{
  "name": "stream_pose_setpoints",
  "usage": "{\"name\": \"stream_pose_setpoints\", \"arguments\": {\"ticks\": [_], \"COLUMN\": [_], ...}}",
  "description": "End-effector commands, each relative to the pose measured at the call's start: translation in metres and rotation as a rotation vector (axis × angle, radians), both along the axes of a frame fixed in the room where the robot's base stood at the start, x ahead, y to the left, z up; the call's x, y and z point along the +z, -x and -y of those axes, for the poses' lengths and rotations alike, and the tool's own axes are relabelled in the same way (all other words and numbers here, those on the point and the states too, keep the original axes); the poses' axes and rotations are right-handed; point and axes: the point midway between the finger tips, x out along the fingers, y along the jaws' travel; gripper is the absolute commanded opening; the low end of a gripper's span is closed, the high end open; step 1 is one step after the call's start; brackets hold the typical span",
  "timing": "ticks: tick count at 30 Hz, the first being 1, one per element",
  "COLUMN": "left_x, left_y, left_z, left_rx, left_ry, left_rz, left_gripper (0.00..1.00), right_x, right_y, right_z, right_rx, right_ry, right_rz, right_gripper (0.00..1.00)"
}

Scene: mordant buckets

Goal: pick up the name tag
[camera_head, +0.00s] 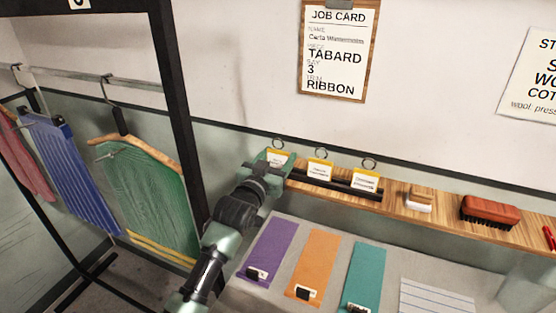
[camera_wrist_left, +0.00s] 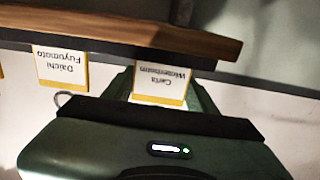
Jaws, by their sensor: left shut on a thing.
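The name tag (camera_head: 278,157) is a small white card with a yellow edge, the leftmost of three at the left end of the wooden shelf. The job card (camera_head: 337,50) on the wall carries a similar name. My right gripper is not in view.
The shelf (camera_head: 450,214) also holds a red brush (camera_head: 490,210) and a small block (camera_head: 418,201). Purple (camera_head: 268,249), orange (camera_head: 316,262) and teal (camera_head: 363,277) strips lie below. Garments hang left.

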Motion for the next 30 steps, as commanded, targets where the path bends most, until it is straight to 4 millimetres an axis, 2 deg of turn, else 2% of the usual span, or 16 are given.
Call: {"name": "stream_pose_setpoints", "arguments": {"ticks": [5, 11, 14, 24, 30], "left_x": [0.004, 0.026, 0.047, 0.144, 0.182], "left_y": [0.000, 0.000, 0.000, 0.000, 0.000], "left_z": [0.000, 0.000, 0.000, 0.000, 0.000], "left_rx": [0.000, 0.000, -0.001, -0.001, 0.000], "left_ry": [0.000, 0.002, 0.003, 0.002, 0.000], "left_rz": [0.001, 0.006, 0.007, 0.007, 0.003], "left_gripper": [0.19, 0.19, 0.19, 0.19, 0.19], "right_x": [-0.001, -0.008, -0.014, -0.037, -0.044], "right_y": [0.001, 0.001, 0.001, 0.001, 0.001], "right_z": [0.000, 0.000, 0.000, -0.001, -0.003], "right_rx": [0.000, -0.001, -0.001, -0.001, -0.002], "right_ry": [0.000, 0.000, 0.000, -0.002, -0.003], "right_rz": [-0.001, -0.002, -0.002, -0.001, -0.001], "right_gripper": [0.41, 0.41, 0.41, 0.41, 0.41]}}
